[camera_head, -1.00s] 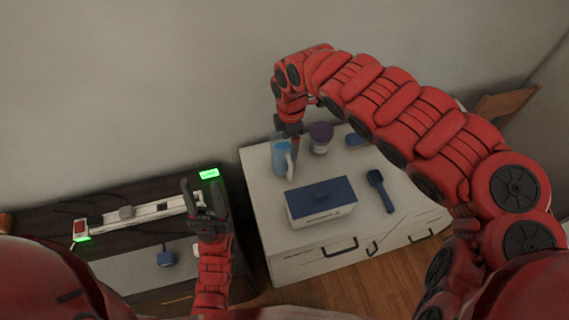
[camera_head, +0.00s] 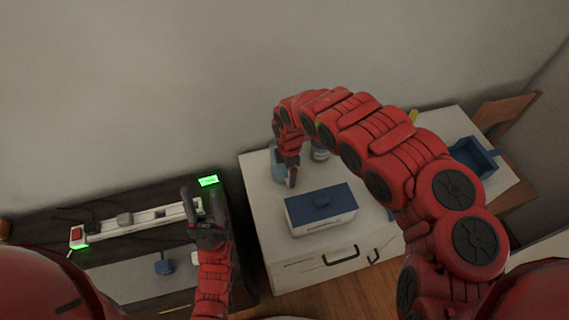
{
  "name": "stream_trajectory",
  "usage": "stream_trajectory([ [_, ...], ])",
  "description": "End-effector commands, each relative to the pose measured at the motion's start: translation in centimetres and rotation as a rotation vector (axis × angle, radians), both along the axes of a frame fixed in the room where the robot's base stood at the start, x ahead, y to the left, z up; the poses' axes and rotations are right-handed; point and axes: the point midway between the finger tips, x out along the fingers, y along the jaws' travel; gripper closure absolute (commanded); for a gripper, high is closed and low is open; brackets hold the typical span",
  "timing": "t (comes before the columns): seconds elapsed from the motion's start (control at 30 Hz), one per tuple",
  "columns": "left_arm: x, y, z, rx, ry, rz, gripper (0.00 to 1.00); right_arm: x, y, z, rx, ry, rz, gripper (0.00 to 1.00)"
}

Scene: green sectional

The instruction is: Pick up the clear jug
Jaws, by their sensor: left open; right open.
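The clear jug (camera_head: 277,165) has a bluish tint and stands upright near the left edge of the white cabinet top (camera_head: 258,208). It is partly hidden by my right gripper (camera_head: 291,178), which points down over its right side. My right gripper is open; I cannot tell whether its fingers touch the jug or straddle its handle. My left gripper (camera_head: 206,210) is open and empty, fingers up, over the dark table on the left, away from the jug.
A white box with a blue lid (camera_head: 321,204) stands in front of the jug. A jar (camera_head: 320,151) is behind my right arm. A blue tray (camera_head: 473,156) lies at the far right. The dark table (camera_head: 120,190) carries a white device with green lights (camera_head: 140,219).

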Motion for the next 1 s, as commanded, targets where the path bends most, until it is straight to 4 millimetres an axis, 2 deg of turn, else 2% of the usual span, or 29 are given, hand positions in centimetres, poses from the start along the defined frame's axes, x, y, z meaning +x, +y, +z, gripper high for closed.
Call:
stream_trajectory([
  [0.27, 0.00, 0.00, 0.02, 0.000, 0.000, 0.000, 0.50, 0.09, -0.10, -0.26, -0.002, -0.002, -0.001, 0.15],
  [0.73, 0.00, 0.00, 0.02, 0.000, 0.000, 0.000, 0.50, 0.10, -0.08, -0.24, 0.000, -0.002, -0.001, 0.99],
  [1.0, 0.01, 0.00, 0.04, 0.000, 0.000, 0.000, 0.50, 0.14, -0.07, -0.20, -0.001, -0.003, -0.001, 1.00],
])
